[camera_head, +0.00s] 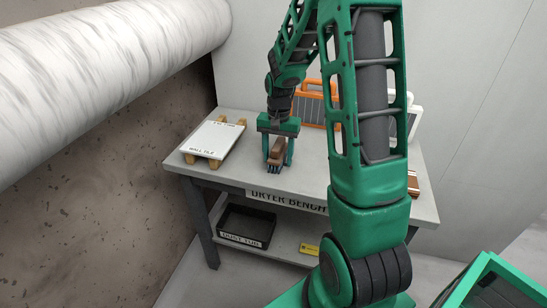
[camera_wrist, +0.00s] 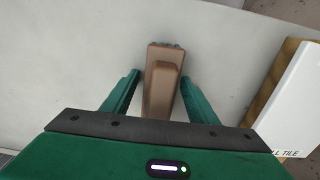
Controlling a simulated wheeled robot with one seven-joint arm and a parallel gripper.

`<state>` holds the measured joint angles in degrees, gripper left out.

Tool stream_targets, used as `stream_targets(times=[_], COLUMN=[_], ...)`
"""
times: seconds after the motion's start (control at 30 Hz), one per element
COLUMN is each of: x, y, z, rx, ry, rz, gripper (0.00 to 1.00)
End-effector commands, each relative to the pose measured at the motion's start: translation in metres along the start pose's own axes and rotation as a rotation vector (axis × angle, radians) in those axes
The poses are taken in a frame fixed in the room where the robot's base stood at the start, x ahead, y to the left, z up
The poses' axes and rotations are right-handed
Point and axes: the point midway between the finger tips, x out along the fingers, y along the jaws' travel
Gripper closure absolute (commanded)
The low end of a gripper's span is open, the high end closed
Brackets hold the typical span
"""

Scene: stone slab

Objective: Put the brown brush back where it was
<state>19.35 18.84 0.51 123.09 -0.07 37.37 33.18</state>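The brown brush (camera_head: 277,151) is on or just above the grey bench top, near its front edge, with dark bristles at its lower end. In the wrist view the brush (camera_wrist: 163,85) lies lengthwise between my two fingers, its bristle end just past the fingertips. My gripper (camera_head: 277,157) points down over the bench with one finger on each side of the brush. In the wrist view my gripper (camera_wrist: 160,76) is open, with a narrow gap on the left; contact on the right is unclear.
A white wall tile (camera_head: 213,138) rests on wooden supports at the bench's left. An orange slatted rack (camera_head: 313,108) stands behind. Below the dryer bench (camera_head: 236,117) are a black dust tub (camera_head: 246,226) and a yellow item (camera_head: 309,249). My arm hides part of the bench's right side.

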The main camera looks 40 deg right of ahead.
Motion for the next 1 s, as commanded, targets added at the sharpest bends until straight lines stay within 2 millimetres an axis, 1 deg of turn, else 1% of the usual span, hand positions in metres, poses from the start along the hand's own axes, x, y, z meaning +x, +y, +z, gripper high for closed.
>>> stream_targets(times=[0.23,0.37,0.47,0.7,0.8,0.9,1.0], x=[-0.002,-0.013,-0.030,-0.079,-0.096,-0.109,-0.117], y=[0.000,0.000,0.000,0.000,0.000,0.000,0.000], z=[0.000,-0.001,-0.001,-0.001,-0.001,-0.001,-0.001], rx=[0.000,0.000,0.000,0.000,0.000,0.001,0.001], ry=[0.001,0.002,0.004,0.004,0.003,0.003,0.001], rz=[0.000,-0.001,-0.002,-0.002,-0.002,-0.002,-0.001], gripper=[0.46,0.46,0.46,0.46,0.46,0.46,0.46])
